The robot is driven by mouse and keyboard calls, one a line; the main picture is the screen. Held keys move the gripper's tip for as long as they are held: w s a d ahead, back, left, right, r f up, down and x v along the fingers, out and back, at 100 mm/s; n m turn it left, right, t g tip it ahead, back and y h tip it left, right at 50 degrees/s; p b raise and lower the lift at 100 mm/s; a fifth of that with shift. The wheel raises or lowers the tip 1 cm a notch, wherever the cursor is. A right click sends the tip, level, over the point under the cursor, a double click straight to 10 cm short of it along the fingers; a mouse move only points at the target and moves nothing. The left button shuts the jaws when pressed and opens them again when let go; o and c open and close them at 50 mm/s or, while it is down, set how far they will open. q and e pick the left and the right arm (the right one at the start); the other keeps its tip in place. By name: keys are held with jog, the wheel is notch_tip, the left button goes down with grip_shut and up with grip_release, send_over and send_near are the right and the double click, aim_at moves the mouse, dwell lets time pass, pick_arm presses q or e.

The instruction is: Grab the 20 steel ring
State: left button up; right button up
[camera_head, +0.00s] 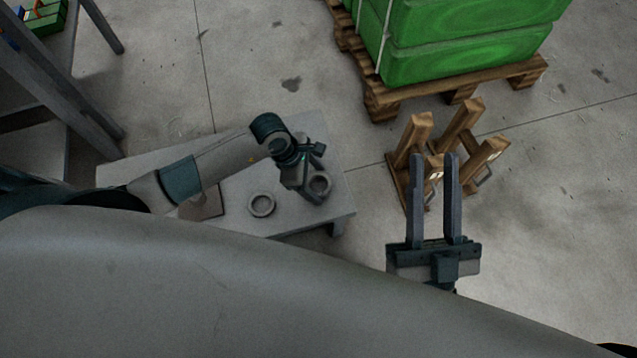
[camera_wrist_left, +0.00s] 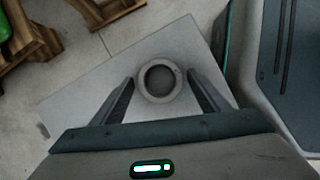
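No size mark is readable on either. In the left wrist view, a ring (camera_wrist_left: 159,98) lies beyond and between the open fingertips of my left gripper (camera_wrist_left: 160,79), with a gap on both sides. Contact is not visible. My right gripper (camera_head: 435,157) is open and empty, away to the right of the table.
The grey table (camera_head: 235,228) has a brownish flat piece (camera_head: 203,206) at its left. A wooden stand with upright posts (camera_head: 467,118) is behind my right gripper. Green sacks (camera_head: 460,45) lie on a pallet (camera_head: 380,106) at the back. A grey frame (camera_head: 60,60) stands at left.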

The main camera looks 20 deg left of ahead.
pick_arm(q)
jog(key=c, duration=1.1)
jog(key=shift+r, duration=0.1)
